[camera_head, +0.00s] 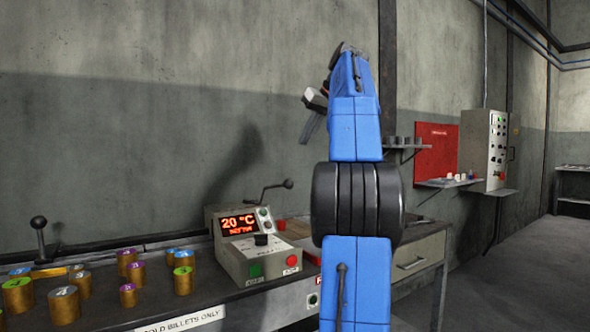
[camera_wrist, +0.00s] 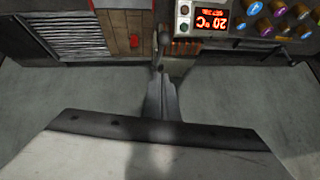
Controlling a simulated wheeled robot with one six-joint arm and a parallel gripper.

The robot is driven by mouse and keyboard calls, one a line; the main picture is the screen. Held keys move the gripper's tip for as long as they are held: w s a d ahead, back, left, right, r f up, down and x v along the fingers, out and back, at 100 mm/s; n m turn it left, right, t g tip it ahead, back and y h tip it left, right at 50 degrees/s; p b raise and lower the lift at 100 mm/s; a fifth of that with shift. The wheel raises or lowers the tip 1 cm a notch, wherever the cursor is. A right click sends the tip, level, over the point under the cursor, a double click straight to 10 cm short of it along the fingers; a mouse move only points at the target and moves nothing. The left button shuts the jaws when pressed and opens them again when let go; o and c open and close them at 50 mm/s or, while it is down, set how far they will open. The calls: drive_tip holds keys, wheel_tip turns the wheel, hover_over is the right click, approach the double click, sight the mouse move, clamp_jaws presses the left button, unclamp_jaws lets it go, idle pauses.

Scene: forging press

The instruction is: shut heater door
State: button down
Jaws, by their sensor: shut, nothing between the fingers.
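The heater's control box (camera_head: 255,240), with a red 20 °C display, stands on the bench left of my arm. The display (camera_wrist: 212,20) shows upside down at the top of the wrist view. A dark lever with a ball end (camera_head: 287,184) rises behind the box. A ball-ended handle (camera_wrist: 163,38) shows just beyond my fingertips in the wrist view; contact cannot be told. I cannot make out the heater door or its position; my arm hides part of the bench. My gripper (camera_head: 305,138) is raised above the bench, shut and empty; its fingers (camera_wrist: 159,78) point toward the handle.
Several billets (camera_head: 64,305) stand on the bench at left, with another lever (camera_head: 39,224) behind them. A drawer unit (camera_head: 417,260) is right of my arm. A control cabinet (camera_head: 483,148) hangs on the wall. Floor at far right is clear.

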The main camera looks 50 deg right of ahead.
drive_tip(key=x, duration=0.9)
drive_tip(key=shift+s+a, duration=0.15)
drive_tip(key=f, duration=0.3)
drive_tip(key=shift+s+a+f, duration=0.2)
drive_tip(key=shift+a+f, duration=0.05)
drive_tip(key=shift+a, duration=0.05)
drive_tip(key=s+f+t, duration=0.1)
drive_tip(key=s+f, duration=0.2)
drive_tip(key=f, duration=0.5)
drive_tip(key=shift+s+a+f, duration=0.3)
drive_tip(key=shift+a+f, duration=0.05)
drive_tip(key=shift+a, duration=0.05)
